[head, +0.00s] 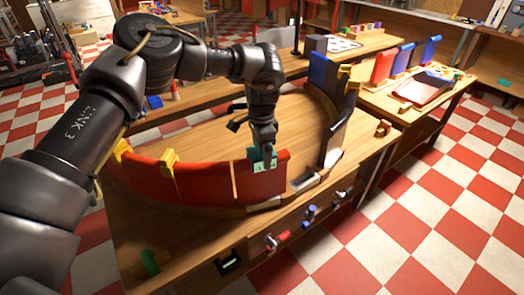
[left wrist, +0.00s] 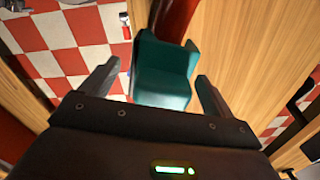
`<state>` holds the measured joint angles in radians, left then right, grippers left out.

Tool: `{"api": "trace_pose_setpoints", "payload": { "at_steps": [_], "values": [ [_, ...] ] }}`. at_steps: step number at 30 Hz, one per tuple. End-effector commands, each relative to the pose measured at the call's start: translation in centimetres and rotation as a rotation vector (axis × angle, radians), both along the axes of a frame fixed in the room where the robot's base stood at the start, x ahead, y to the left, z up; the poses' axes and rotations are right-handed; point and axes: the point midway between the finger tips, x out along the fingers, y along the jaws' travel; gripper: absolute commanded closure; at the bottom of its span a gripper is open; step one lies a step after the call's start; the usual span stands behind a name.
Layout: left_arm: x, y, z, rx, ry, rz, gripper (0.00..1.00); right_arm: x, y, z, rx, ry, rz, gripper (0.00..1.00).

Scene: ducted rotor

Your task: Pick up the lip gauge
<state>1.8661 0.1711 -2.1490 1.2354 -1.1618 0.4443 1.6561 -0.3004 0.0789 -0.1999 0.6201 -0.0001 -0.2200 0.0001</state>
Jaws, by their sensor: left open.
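A teal block with a pale marked face, which I take to be the lip gauge (head: 263,161), sits over the top edge of a red curved panel (head: 205,184) on the wooden bench. My left gripper (head: 263,143) points down right above it. In the left wrist view the teal lip gauge (left wrist: 163,70) lies between the two open fingers of the left gripper (left wrist: 158,75), with a visible gap to each finger. The fingers partly hide its top in the head view. My right gripper is in neither view.
The curved panels form a partial ring on the bench (head: 190,262). Yellow clips (head: 168,160) sit on the red panels, and a dark blue panel (head: 322,72) stands at the back right. Small tools, including a blue-handled one (head: 309,214), are along the front edge. A side table holds upright panels (head: 383,67).

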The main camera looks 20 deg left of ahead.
Motion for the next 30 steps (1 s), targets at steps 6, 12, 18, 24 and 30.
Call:
{"api": "trace_pose_setpoints", "payload": {
  "at_steps": [6, 12, 18, 24, 30],
  "values": [
    [0.0, 0.0, -1.5, 0.0, 0.0, 0.001, 0.12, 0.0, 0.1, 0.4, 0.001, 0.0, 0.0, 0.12],
    [0.0, 0.0, -1.5, 0.0, -0.001, 0.001, 0.14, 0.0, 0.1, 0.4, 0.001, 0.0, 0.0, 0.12],
    [0.0, 0.0, -1.5, 0.0, -0.001, 0.001, 0.41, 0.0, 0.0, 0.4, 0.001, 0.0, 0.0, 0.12],
    [0.0, 0.0, -1.5, 0.0, -0.001, 0.001, 0.63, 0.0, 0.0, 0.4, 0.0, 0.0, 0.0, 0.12],
    [0.0, -0.1, -1.4, 0.0, -0.001, 0.001, 0.63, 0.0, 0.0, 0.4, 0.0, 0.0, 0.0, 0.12]
  ]
}}
